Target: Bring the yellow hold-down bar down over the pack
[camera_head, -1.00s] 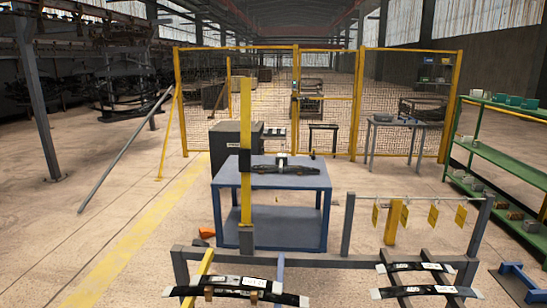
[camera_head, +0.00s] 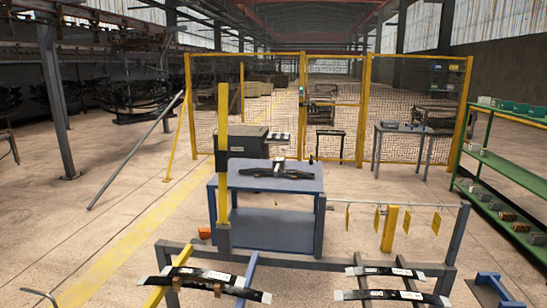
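The yellow hold-down bar (camera_head: 223,125) stands upright at the front left corner of the blue table (camera_head: 270,229). A dark piece sits across it at about table-top height, and its foot is in a grey bracket (camera_head: 224,239). A dark leaf-spring pack (camera_head: 275,172) lies across the table top, to the right of the bar. A small upright part shows at the pack's middle. The bar is not over the pack. Neither of my grippers can be made out in this view.
A grey rack (camera_head: 330,265) with labelled dark leaf springs (camera_head: 215,280) stands in the foreground. Yellow tags (camera_head: 436,222) hang from a rail beside a short yellow post (camera_head: 390,228). A green shelf (camera_head: 495,163) is at right. Yellow-framed mesh fencing (camera_head: 270,90) stands behind. Floor is open at left.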

